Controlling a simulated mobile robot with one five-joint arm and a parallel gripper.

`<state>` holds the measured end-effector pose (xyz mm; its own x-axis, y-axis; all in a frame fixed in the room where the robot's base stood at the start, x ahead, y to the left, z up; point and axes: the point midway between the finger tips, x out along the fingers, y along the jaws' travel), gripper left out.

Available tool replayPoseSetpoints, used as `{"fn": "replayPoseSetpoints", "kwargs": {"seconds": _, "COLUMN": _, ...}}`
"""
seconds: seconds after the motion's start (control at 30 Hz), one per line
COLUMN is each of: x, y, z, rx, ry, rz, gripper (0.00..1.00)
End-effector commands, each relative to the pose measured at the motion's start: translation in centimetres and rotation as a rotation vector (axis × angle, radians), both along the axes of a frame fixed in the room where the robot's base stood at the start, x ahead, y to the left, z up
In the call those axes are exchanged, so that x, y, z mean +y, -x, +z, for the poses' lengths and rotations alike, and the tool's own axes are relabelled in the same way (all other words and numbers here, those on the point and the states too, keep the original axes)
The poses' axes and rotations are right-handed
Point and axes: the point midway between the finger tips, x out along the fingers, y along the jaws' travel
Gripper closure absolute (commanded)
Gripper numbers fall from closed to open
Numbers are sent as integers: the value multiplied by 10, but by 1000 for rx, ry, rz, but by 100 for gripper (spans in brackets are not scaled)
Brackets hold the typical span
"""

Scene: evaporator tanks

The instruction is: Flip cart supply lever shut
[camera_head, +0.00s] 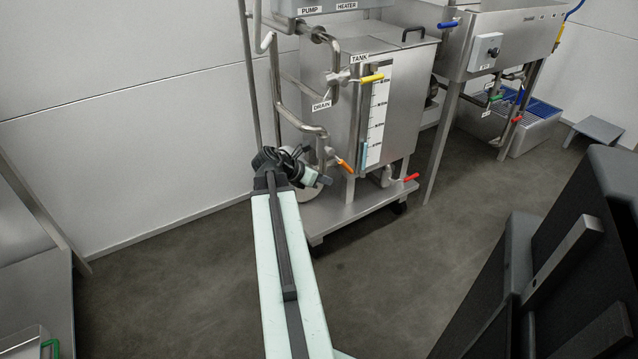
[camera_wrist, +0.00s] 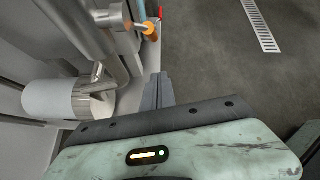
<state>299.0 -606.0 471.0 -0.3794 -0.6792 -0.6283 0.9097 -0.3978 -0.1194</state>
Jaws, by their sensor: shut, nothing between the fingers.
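The steel tank cart (camera_head: 345,213) stands at the centre and carries several coloured levers. An orange lever (camera_head: 343,165) sits on low pipework under the DRAIN label; it also shows at the top of the wrist view (camera_wrist: 149,29). A yellow lever (camera_head: 371,78) is beside the TANK label, and a red lever (camera_head: 411,178) is low on the right. No label reads supply, so I cannot tell which lever is the cart supply. My gripper (camera_head: 326,181) is just below and left of the orange lever, apart from it. Its fingers (camera_wrist: 158,92) are shut and empty in the wrist view.
A white pump cylinder (camera_wrist: 57,101) and bent pipes are close on the left in the wrist view. A steel sink unit (camera_head: 515,35) with more levers stands at the right. A steel bench (camera_head: 30,285) is at left. Grey floor (camera_head: 160,275) is open before the cart.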

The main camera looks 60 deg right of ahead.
Motion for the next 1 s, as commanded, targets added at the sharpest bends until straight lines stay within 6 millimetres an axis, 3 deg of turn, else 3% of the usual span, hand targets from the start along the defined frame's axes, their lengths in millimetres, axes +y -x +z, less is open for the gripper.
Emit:
{"fn": "replayPoseSetpoints", "kwargs": {"seconds": 0.03, "x": -9, "y": 4, "z": -15, "rx": -1, "ry": 1, "rz": -2, "gripper": 100}}
{"fn": "replayPoseSetpoints", "kwargs": {"seconds": 0.17, "x": -27, "y": 14, "z": -31, "rx": -1, "ry": 0, "rz": -2, "gripper": 100}}
{"fn": "replayPoseSetpoints", "kwargs": {"seconds": 0.2, "x": -34, "y": 16, "z": -15, "rx": -2, "ry": 0, "rz": -1, "gripper": 100}}
{"fn": "replayPoseSetpoints", "kwargs": {"seconds": 0.33, "x": -47, "y": 20, "z": -2, "rx": -2, "ry": 0, "rz": -1, "gripper": 100}}
{"fn": "replayPoseSetpoints", "kwargs": {"seconds": 0.87, "x": -57, "y": 26, "z": 2, "rx": -2, "ry": 0, "rz": -1, "gripper": 100}}
{"fn": "replayPoseSetpoints", "kwargs": {"seconds": 1.0, "x": -69, "y": 33, "z": 9, "rx": -1, "ry": 1, "rz": -3, "gripper": 100}}
